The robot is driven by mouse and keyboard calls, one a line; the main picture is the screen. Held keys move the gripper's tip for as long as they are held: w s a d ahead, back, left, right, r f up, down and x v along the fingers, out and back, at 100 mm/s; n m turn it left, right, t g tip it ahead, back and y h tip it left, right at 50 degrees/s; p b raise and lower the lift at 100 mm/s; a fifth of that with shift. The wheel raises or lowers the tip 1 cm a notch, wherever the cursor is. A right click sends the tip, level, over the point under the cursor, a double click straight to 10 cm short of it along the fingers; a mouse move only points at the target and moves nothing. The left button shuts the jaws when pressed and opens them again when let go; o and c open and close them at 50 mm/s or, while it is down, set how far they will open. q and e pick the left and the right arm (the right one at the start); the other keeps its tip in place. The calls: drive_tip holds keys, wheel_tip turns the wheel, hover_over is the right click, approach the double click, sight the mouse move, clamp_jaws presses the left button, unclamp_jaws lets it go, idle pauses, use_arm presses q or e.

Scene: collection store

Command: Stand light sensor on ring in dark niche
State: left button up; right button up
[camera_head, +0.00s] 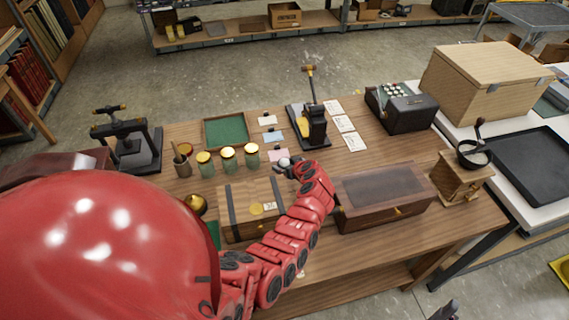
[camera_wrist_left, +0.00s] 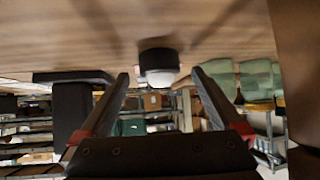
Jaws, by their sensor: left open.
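The light sensor, a small black disc with a white dome, stands on the wooden table behind the strapped wooden box; its white dome (camera_head: 284,161) shows at my left gripper (camera_head: 291,169). In the left wrist view, which is upside down, the sensor (camera_wrist_left: 158,62) lies between and slightly beyond the tips of my open left gripper (camera_wrist_left: 160,73). A gap shows on both sides, so the fingers do not grip it. A dark part at the bottom edge of the head view seems to be my right gripper (camera_head: 446,311); its jaws are unclear. I cannot make out the ring or dark niche.
Several gold-lidded jars (camera_head: 228,158) stand left of the sensor. The strapped box (camera_head: 238,208) and a dark-topped wooden case (camera_head: 380,193) stand nearer. A black device (camera_head: 310,125) stands behind, with paper cards (camera_head: 343,124) beside it. A green tray (camera_head: 226,131) lies farther back.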

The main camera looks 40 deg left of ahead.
use_arm(q)
drive_tip(key=shift+w+a+f, duration=0.3)
drive_tip(key=shift+a+f, duration=0.05)
drive_tip(key=shift+a, duration=0.15)
drive_tip(key=shift+c, duration=0.3)
drive_tip(key=c, duration=1.4)
drive_tip(key=shift+r, duration=0.1)
